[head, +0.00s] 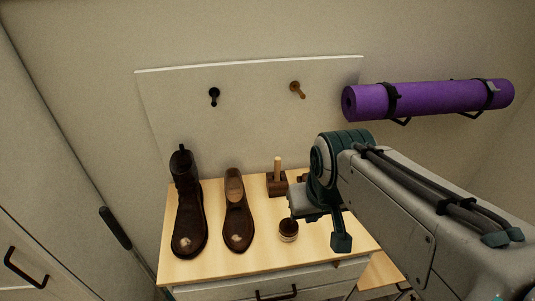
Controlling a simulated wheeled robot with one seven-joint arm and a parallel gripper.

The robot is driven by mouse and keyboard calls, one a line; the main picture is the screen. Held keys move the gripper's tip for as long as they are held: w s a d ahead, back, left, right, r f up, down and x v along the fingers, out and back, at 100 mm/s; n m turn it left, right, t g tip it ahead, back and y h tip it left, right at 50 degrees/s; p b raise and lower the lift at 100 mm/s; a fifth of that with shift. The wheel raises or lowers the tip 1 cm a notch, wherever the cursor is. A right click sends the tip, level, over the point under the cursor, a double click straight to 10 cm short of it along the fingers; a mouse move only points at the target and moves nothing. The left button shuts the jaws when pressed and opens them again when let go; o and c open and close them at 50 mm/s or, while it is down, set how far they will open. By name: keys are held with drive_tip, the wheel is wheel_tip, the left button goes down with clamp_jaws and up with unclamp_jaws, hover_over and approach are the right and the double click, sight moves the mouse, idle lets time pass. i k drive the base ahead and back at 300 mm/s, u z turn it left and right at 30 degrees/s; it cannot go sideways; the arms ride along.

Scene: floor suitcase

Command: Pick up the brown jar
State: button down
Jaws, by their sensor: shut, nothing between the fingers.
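The brown jar (288,230) is small and round, with a dark top and a pale band. It stands upright on the light wooden top of the cabinet (262,240), near its front and right of the brown shoe. My gripper (340,242) is just right of the jar in the picture, below my dark green wrist. It is shut and holds nothing. A gap shows between the jar and the visible fingertip. My wrist and arm hide the back right of the cabinet top.
A dark boot (188,215) and a brown shoe (236,215) stand left of the jar. A wooden block with an upright handle (277,183) is behind it. A purple rolled mat (430,97) hangs on the wall. A white board with two hooks (245,110) leans behind.

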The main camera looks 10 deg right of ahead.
sight(288, 239)
drive_tip(key=z, duration=3.05)
drive_tip(key=k, duration=1.4)
drive_tip(key=u, duration=1.55)
